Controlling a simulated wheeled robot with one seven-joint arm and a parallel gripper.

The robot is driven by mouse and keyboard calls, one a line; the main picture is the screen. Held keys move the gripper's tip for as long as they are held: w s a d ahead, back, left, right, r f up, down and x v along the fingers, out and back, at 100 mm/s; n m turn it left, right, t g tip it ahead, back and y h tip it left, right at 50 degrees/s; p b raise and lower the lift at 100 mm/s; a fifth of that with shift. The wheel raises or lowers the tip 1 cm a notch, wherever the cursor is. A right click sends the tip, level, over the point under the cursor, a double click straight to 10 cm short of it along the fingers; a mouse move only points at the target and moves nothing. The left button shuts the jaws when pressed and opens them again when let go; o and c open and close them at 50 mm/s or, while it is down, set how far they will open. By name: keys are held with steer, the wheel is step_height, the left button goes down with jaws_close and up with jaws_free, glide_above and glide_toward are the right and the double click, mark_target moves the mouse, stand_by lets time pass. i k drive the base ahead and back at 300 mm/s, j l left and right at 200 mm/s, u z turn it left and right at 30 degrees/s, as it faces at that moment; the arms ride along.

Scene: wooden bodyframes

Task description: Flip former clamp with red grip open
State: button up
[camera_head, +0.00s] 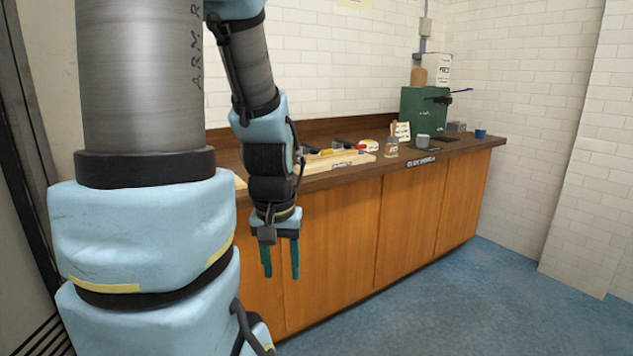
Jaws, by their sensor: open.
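A wooden former (340,161) lies on the counter, behind and to the right of my arm. On it are small clamps: one has a red grip (360,148), another a yellow grip (327,152). They are small, and I cannot tell whether the red-grip clamp is open or closed. My arm hides the left part of the former. My gripper (281,260) hangs with its two green fingers pointing down, open and empty. It is in front of the cabinet doors, below the counter top and apart from the clamps.
The wooden counter (320,183) runs along the tiled wall. A brush (392,147), a grey mug (423,141), a green machine (425,113) and a blue cup (480,134) stand further right. The blue floor (440,300) in front is clear.

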mark_target(347, 144)
steer(key=i+l+u, duration=0.1)
steer(key=u, duration=0.3)
steer(key=l+u, duration=0.2)
steer(key=u, duration=0.2)
steer(key=i+l+u, duration=0.1)
steer(key=u, duration=0.3)
steer(key=l+u, duration=0.5)
steer(key=u, duration=0.35)
steer(key=k+l+u, duration=0.2)
steer(key=l, duration=0.35)
steer(key=k+l+u, duration=0.25)
steer(key=l, duration=0.3)
steer(key=k+l+u, duration=0.2)
steer(key=l, duration=0.35)
steer(key=k+l+u, duration=0.2)
steer(key=l, duration=0.25)
steer(key=k+l+u, duration=0.25)
steer(key=l, duration=0.2)
